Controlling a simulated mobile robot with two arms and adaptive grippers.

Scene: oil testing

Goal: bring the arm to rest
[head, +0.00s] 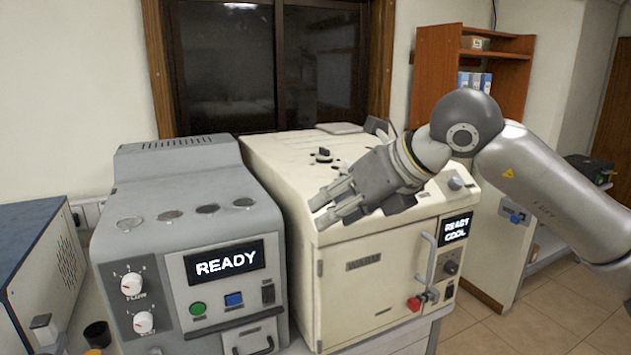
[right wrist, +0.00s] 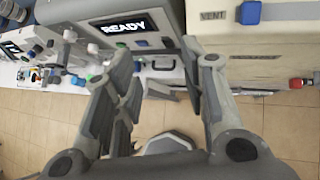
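My right arm comes in from the right in the head view. Its gripper (head: 319,212) hangs in the air in front of the top front edge of the cream machine (head: 335,272), fingers pointing left. In the right wrist view the two fingers of this gripper (right wrist: 158,70) stand apart with nothing between them, so it is open and empty. No contact with the machines is clear. My left gripper is not in either view.
A grey machine (head: 228,323) with a READY display stands left of the cream one. A brown shelf (head: 437,70) is behind; tiled floor (head: 530,315) is open at right.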

